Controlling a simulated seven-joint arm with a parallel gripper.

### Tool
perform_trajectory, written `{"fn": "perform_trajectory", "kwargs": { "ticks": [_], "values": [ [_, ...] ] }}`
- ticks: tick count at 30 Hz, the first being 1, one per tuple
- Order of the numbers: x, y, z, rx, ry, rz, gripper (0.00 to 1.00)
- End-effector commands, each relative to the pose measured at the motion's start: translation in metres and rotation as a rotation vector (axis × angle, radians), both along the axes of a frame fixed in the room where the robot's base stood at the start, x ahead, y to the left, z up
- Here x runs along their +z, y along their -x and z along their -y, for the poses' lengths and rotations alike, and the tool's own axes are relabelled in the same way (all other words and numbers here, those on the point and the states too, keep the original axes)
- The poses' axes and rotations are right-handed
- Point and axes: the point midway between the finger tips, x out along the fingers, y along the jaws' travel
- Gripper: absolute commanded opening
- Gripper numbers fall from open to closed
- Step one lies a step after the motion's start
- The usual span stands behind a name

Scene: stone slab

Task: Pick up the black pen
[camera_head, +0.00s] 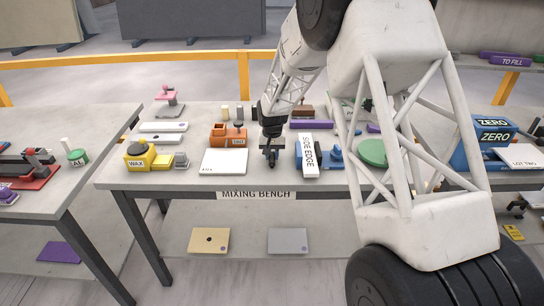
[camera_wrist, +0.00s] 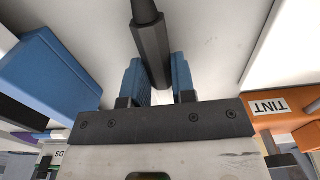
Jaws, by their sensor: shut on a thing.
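The black pen (camera_wrist: 148,45) is a dark faceted rod with a narrower tip. In the wrist view it stands out between the two blue finger pads. My gripper (camera_wrist: 156,82) is shut on it. In the head view my gripper (camera_head: 270,153) is low over the mixing bench (camera_head: 205,188), between the white card and the blue block labelled SIDE EDGE. There the pen is hard to tell from the dark fingers, and I cannot tell whether it touches the bench.
The white card (camera_head: 223,162) and orange TINT box (camera_head: 226,136) are left of my gripper. The SIDE EDGE block (camera_head: 309,160) is close on the right. A yellow WAX block (camera_head: 138,157) is further left. My arm hides part of the bench's right side.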

Motion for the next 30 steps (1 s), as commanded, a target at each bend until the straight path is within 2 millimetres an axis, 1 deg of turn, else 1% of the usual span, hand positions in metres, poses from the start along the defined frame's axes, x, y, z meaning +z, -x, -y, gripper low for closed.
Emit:
{"fn": "perform_trajectory", "kwargs": {
  "ticks": [8,11,17,30],
  "values": [
    [0.031,0.001,0.0,0.0,0.0,0.002,0.06],
    [0.029,0.015,0.003,0.0,0.0,-0.002,0.06],
    [0.033,0.043,0.009,0.0,0.0,0.0,0.06],
    [0.039,0.113,0.024,0.0,0.0,0.0,0.06]
  ]
}}
